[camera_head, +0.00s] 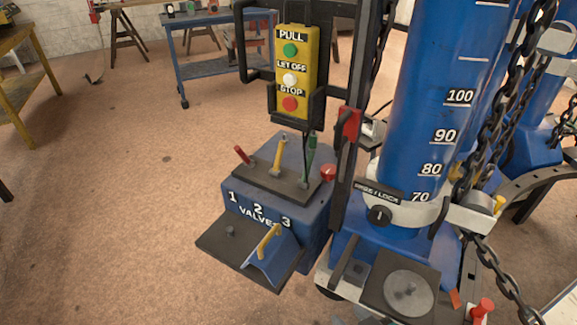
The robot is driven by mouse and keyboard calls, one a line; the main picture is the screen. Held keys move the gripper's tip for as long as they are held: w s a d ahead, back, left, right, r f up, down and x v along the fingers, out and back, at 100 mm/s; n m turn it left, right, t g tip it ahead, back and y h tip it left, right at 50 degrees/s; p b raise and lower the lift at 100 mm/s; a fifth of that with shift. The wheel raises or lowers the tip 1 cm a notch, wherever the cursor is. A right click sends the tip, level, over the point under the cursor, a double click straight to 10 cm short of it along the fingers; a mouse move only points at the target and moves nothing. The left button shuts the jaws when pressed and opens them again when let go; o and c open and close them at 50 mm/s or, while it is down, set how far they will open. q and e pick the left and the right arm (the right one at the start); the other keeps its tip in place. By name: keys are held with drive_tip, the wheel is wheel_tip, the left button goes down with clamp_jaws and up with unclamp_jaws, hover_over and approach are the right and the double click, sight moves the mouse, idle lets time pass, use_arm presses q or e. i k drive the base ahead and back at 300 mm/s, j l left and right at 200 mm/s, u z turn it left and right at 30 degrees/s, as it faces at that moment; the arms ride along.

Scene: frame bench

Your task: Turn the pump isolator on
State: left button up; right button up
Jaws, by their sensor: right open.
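A black rotary knob (379,215) with an upright white mark sits low on the front of the blue column (425,110). A small label plate (378,191) above it seems to end in "LOCK". A red handle (348,124) is on the dark post left of the column, and a red knob (328,172) is beside the valve box. No readable label names the pump isolator, so I cannot tell which control it is. My left gripper is not in view.
A yellow pendant (306,77) marked PULL, LET OFF and STOP hangs on the post. The blue valve box (285,220) carries red, yellow and green levers. Chains (500,110) hang at the right. A round grey disc (408,293) lies in front. Floor at the left is clear.

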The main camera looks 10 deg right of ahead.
sight(327, 171)
drive_tip(key=j+u, duration=0.55)
drive_tip(key=i+j+u, duration=0.1)
drive_tip(key=i+j, duration=0.15)
drive_tip(key=j, duration=0.15)
drive_tip(key=i+j+u, duration=0.1)
drive_tip(key=i+j, duration=0.15)
drive_tip(key=j, duration=0.15)
drive_tip(key=i+j+u, duration=0.2)
drive_tip(key=i+j, duration=0.15)
drive_tip(key=i+j+u, duration=0.2)
drive_tip(key=i, duration=0.35)
drive_tip(key=i+z, duration=0.3)
drive_tip(key=i, duration=0.3)
drive_tip(key=i+j+z, duration=0.2)
drive_tip(key=i+z, duration=0.15)
drive_tip(key=i, duration=0.3)
drive_tip(key=i+z, duration=0.45)
drive_tip(key=i+j+z, duration=0.1)
drive_tip(key=i+z, duration=0.3)
drive_tip(key=i, duration=0.2)
drive_tip(key=i+z, duration=1.3)
drive_tip(key=z, duration=0.15)
drive_tip(key=i+z, duration=0.25)
drive_tip(key=z, duration=0.15)
drive_tip(key=i+j+z, duration=0.2)
drive_tip(key=z, duration=0.2)
drive_tip(key=i+z, duration=0.5)
drive_tip(key=i, duration=0.25)
